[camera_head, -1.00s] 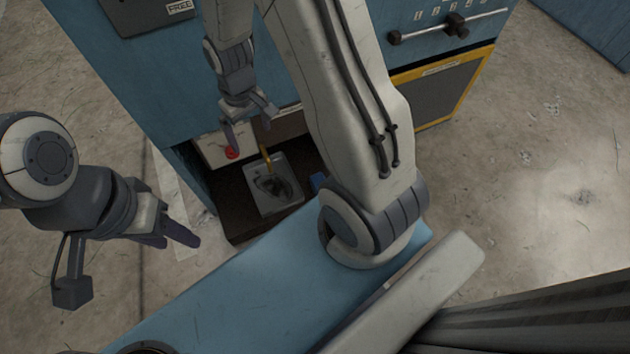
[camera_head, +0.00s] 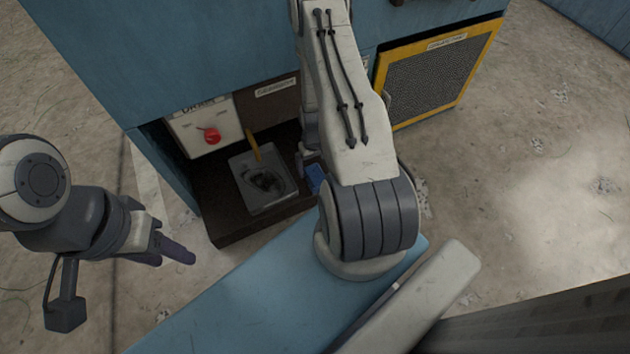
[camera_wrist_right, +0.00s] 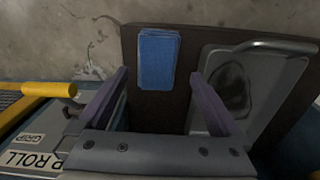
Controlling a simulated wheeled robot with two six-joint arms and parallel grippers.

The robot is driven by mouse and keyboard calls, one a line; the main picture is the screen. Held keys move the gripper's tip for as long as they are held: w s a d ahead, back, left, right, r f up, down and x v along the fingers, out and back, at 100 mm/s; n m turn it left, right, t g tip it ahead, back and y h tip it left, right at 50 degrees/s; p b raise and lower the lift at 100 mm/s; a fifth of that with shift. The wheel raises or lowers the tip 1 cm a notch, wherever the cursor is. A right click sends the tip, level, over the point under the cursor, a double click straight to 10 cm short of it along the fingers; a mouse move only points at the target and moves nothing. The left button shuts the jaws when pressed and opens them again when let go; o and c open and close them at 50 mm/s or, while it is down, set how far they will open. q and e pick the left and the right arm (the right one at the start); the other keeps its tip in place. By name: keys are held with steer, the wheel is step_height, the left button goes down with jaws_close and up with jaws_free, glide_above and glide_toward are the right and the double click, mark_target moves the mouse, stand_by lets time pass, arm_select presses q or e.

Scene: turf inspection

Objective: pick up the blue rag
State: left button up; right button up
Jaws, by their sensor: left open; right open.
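The blue rag (camera_head: 316,178) lies on the dark shelf (camera_head: 226,226), to the right of a grey tray. In the head view my right arm partly covers it. In the right wrist view the blue rag (camera_wrist_right: 158,58) is a flat rectangle, seen between and beyond the fingers of my right gripper (camera_wrist_right: 160,98). That gripper is open with nothing between its fingers. In the head view the right gripper is mostly hidden behind its arm. My left gripper (camera_head: 172,250) is open and empty at the left, over the floor.
The grey tray (camera_head: 287,186) has a dark stain and a yellow handle (camera_head: 253,145) beside it. A white panel with a red knob (camera_head: 212,136) stands behind it. The blue cabinet (camera_head: 180,60) rises above the shelf. A yellow-framed mesh panel (camera_head: 430,75) is at the right.

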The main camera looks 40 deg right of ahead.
mark_target(315, 174)
step_height(315, 174, down, 5)
steer(key=b, duration=0.4)
steer(key=shift+s+d+f, duration=0.1)
steer(key=shift+f, duration=0.1)
steer(key=shift+r, duration=0.1)
steer(key=c, duration=1.3)
steer(key=shift+r, duration=0.1)
step_height(315, 174, up, 10)
steer(key=p, duration=0.6)
